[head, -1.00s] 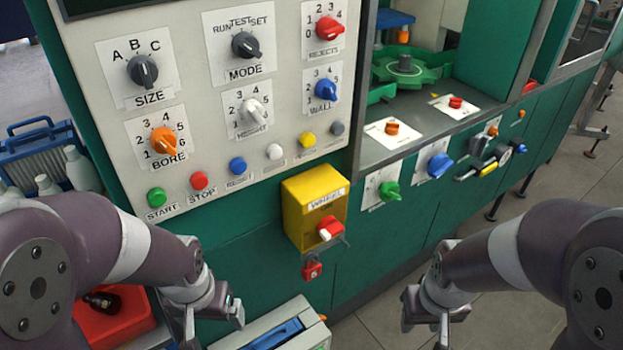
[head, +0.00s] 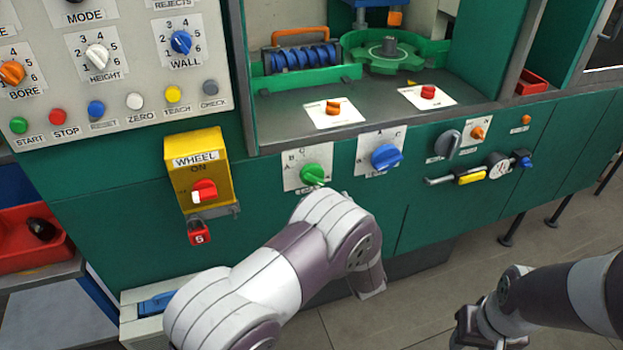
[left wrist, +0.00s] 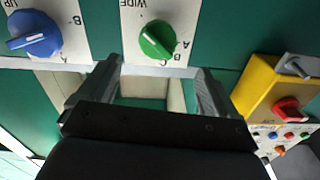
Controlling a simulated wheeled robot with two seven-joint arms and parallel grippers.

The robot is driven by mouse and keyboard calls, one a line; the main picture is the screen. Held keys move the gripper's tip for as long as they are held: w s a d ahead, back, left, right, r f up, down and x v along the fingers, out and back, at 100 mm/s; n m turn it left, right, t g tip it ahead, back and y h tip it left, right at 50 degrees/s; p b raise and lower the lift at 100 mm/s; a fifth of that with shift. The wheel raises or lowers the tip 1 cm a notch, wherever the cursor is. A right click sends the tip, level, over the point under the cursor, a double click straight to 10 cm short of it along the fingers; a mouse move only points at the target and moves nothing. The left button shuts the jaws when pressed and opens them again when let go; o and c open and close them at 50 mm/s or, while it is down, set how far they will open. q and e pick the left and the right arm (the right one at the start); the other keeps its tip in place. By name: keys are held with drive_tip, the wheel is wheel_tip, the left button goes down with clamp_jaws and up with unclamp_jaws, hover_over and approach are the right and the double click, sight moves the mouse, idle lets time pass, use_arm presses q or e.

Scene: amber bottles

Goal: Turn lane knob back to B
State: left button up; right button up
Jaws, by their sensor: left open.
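A green knob (head: 314,174) sits on a white plate with A, B and C marks on the green front panel. It also shows in the left wrist view (left wrist: 157,40), its ridge slanted; which letter it points at is unclear. A blue knob (head: 386,157) with a lettered plate is to its right, and it appears in the left wrist view (left wrist: 33,33). I cannot read which plate says lane. My left gripper (left wrist: 158,70) is open and empty, its fingers just short of the green knob; in the head view my arm hides it. My right gripper (head: 480,328) is low at the right, jaws unclear.
Open floor lies at the lower right.

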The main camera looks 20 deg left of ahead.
sight(316, 181)
use_arm(q)
drive_tip(key=x, duration=1.1)
drive_tip(key=shift+d, duration=0.15)
drive_tip(key=c, duration=0.9)
